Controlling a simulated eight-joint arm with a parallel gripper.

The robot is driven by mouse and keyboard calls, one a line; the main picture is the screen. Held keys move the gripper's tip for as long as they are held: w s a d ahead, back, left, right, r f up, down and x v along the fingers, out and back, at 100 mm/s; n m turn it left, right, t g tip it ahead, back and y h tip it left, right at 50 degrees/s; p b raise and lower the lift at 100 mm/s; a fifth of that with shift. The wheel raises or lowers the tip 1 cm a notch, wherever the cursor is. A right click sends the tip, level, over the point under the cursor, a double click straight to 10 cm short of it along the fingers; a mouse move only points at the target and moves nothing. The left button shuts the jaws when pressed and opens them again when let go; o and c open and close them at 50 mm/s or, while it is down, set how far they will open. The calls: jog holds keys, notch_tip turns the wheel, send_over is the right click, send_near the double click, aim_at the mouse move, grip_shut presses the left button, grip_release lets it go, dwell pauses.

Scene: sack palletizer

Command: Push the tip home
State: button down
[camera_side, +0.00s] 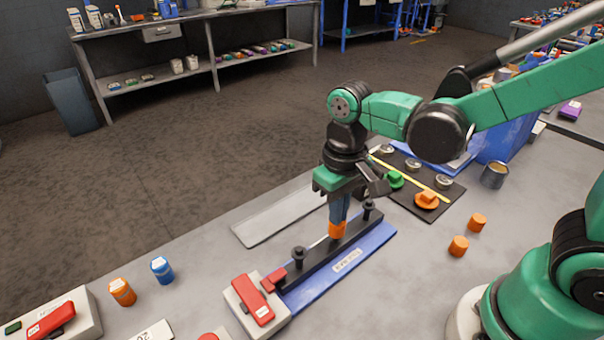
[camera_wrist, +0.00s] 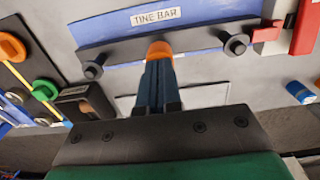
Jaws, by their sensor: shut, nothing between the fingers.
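An orange tip (camera_side: 337,230) stands at the middle of a black bar (camera_side: 318,254), between two black knobs (camera_side: 299,254). The bar lies on a blue plate (camera_side: 355,258) whose label reads "TINE BAR" in the wrist view (camera_wrist: 208,34). My gripper (camera_side: 338,217) points down over the bar with its blue fingers shut and empty. Their ends are right at the orange tip, which also shows in the wrist view (camera_wrist: 159,49) just beyond the fingers (camera_wrist: 158,70). I cannot tell whether they press on it or how deep it sits.
A red toggle clamp (camera_side: 252,300) on a pale block stands at the bar's near left end. A black mat (camera_side: 402,198) with green and orange knobs lies behind to the right. Orange cylinders (camera_side: 458,246) and a blue one (camera_side: 162,270) stand on the bench. A grey plate (camera_side: 272,222) lies behind.

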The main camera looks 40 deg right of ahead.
jog(key=shift+f, duration=0.35)
jog(key=shift+r, duration=0.1)
jog(key=shift+r, duration=3.4)
jog(key=shift+s+d+f+t, duration=0.1)
jog(key=shift+d+t, duration=1.3)
jog(key=shift+t, duration=0.35)
jog(key=shift+s+d+f+t, duration=0.1)
jog(key=shift+d+t, duration=1.25)
jog(key=shift+t, duration=0.4)
